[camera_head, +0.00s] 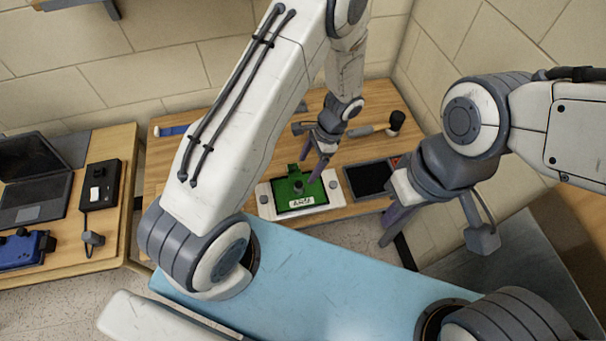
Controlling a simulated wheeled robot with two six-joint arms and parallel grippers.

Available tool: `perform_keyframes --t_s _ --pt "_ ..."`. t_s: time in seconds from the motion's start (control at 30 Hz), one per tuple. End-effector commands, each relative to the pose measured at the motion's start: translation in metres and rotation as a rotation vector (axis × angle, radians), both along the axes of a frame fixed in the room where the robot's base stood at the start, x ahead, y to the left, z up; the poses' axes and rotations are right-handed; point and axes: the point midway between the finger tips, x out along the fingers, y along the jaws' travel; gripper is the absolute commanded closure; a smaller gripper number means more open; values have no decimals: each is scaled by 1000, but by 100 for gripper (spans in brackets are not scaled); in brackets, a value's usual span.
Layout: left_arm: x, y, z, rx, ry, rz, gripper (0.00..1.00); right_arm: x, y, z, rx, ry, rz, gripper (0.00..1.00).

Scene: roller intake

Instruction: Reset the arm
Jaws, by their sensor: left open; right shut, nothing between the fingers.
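My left gripper (314,172) hangs over the wooden table, its open fingers just above the far part of a green board (318,189). I cannot tell whether a fingertip touches the board. My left arm rises from the blue deck at the left and bends down to the gripper. My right gripper (395,225) is shut and empty beyond the deck's far edge, at the table's near right corner. My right forearm comes in from the right edge and partly hides this gripper's surroundings.
The green board sits in a white fixture (265,199) on the wooden table (360,208). A black tray (368,180) lies to its right, and a hammer-like tool (365,131) lies behind. A left-hand table holds a laptop (42,195), a black box (100,185) and a blue device (22,250).

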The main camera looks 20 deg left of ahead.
Motion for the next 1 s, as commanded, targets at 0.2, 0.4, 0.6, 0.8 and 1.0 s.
perform_keyframes --t_s 0.2,0.4,0.6,0.8,1.0 --pt "8 -9 32 -1 -2 -1 16 0 0 0 0 0 0 100" --pt "9 -12 41 -1 1 -1 16 0 0 0 0 0 0 100" --pt "9 -13 43 -2 -1 0 16 0 0 0 0 0 0 100" --pt "-3 -38 86 -26 -64 34 16 0 0 -4 0 0 0 100" --pt "-54 -80 160 -104 -162 114 16 0 0 -10 0 0 0 100"
